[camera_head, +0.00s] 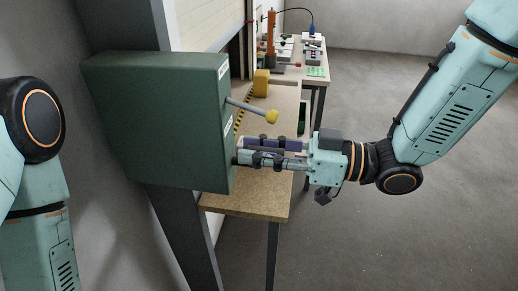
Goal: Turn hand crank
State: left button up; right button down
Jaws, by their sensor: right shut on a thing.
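A dark green box (160,120) is mounted at the wall on the left. A grey rod with a yellow knob (271,116) sticks out from its right-hand face. My right gripper (246,150) reaches in from the right, below the knob, with its fingertips close to that face. It is shut on a part of the hand crank; the fingers hide most of what they hold. The yellow knob is outside the fingers. My left gripper is out of the frame; only part of my left arm shows at the left edge.
A wooden bench (245,203) stands below and behind the box. A yellow block (261,83) is on it. A farther table (314,82) carries several fixtures and an orange post (271,35). The floor to the right is clear.

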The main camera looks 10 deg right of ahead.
jog(key=shift+f, duration=0.15)
jog(key=m+p, duration=0.1)
jog(key=w+m+p, duration=0.1)
jog(key=p, duration=0.1)
jog(key=r+m+p, duration=0.1)
jog(key=shift+w+d+p, duration=0.3)
jog(key=shift+w+p, duration=0.1)
jog(key=shift+w+d+m+p, duration=0.15)
jog(key=shift+w+m+p, duration=0.3)
jog(key=shift+m+p, duration=0.35)
jog(key=shift+w+f+m, duration=0.1)
jog(key=shift+w+m, duration=0.15)
jog(key=shift+m, duration=0.35)
jog(key=shift+s, duration=0.1)
jog(key=c, duration=1.5)
grip_release()
jog(key=o, duration=0.3)
jog(key=shift+w+d, duration=0.1)
jog(key=shift+w, duration=0.15)
